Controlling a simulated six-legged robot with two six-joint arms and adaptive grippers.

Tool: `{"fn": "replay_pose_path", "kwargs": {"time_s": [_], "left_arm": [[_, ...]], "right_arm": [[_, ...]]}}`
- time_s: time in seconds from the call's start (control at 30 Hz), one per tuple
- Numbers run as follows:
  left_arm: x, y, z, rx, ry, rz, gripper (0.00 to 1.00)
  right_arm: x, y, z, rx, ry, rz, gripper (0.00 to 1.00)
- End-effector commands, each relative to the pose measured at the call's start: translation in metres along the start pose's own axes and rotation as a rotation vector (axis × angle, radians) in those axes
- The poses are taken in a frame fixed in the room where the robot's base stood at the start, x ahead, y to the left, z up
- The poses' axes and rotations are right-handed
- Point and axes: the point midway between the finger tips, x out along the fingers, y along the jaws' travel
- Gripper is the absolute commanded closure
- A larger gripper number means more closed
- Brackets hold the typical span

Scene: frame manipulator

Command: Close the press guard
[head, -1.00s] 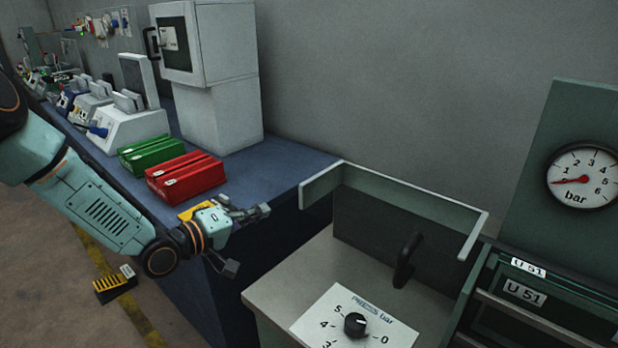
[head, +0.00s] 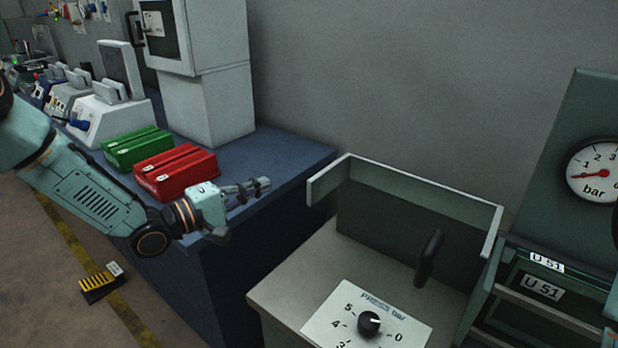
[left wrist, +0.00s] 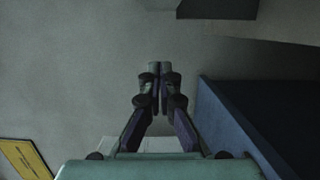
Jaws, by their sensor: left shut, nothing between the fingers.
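The press guard is a dark panel (head: 375,235) with a pale green rim and a black upright handle (head: 429,258). It stands above the grey press table at the right of the head view. My left gripper (head: 262,186) is over the front edge of the blue bench, left of the guard and apart from it. In the left wrist view its fingertips (left wrist: 159,72) are together with nothing between them. The guard cannot be made out in the left wrist view. My right gripper is not in view.
A knob (head: 369,322) on a "PRESS bar" plate sits in front of the guard. A pressure gauge (head: 595,172) and green drawers (head: 545,290) are at right. Red (head: 175,172) and green cases (head: 137,148) lie on the blue bench (head: 285,160) beside my left arm.

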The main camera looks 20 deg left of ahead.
Motion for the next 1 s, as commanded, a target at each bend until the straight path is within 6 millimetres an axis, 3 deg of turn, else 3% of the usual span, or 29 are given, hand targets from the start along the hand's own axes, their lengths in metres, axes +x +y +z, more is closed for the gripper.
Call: {"fn": "replay_pose_path", "kwargs": {"time_s": [0.73, 1.0], "left_arm": [[0.100, -0.002, -0.001, 0.006, -0.008, -0.002, 1.00], [0.105, 0.000, 0.032, 0.003, -0.005, -0.002, 1.00]], "right_arm": [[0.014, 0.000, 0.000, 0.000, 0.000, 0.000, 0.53], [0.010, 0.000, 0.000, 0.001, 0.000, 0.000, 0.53]]}}
